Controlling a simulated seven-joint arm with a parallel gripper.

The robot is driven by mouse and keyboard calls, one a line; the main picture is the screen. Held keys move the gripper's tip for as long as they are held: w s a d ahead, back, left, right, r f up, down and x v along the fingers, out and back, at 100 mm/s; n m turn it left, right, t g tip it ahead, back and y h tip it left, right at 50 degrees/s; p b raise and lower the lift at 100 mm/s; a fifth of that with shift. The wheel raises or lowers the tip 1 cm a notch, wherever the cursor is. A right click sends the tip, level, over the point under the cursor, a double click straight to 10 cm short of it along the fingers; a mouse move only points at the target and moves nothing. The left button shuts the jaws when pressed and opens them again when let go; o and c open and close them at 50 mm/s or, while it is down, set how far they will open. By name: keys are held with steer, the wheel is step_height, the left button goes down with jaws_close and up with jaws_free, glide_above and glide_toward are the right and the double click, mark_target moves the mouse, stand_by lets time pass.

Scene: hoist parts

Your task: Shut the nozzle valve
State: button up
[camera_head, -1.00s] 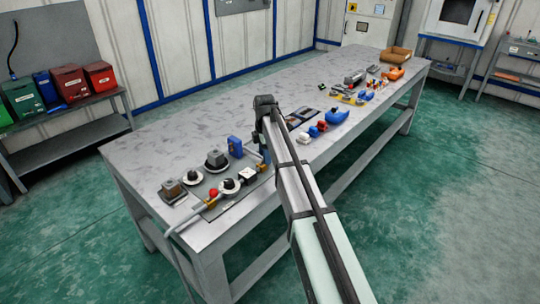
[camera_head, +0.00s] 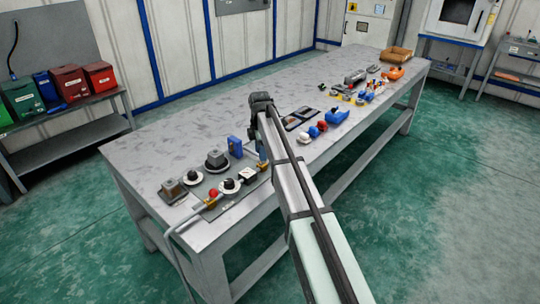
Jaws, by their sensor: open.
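A grey panel (camera_head: 207,184) near the table's left end carries several fittings. At its front corner a red knob (camera_head: 214,193) sits by a brass fitting (camera_head: 210,203) where a grey hose meets the panel. Another brass piece (camera_head: 263,167) is at the panel's right end. I cannot tell for sure which of these is the nozzle valve, nor its handle position. My gripper (camera_head: 261,155) points down at the panel's right end, close to the second brass piece. It is open; its fingertips are small and partly hidden by my arm, and I cannot tell whether they touch anything.
Round dials, a white square gauge (camera_head: 248,175) and a blue block (camera_head: 235,147) stand on or by the panel. Dark trays (camera_head: 299,120), blue and red parts and a cardboard box (camera_head: 397,54) lie further right. The table's back half (camera_head: 200,118) is clear.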

steer(key=shift+w+a, duration=0.15)
steer(key=shift+w+a+f, duration=0.25)
steer(key=shift+w+a, duration=0.4)
steer(key=shift+o, duration=0.6)
steer(key=shift+r, duration=0.1)
step_height(320, 180, up, 8)
steer(key=shift+s+d, duration=0.2)
stand_by(0.6)
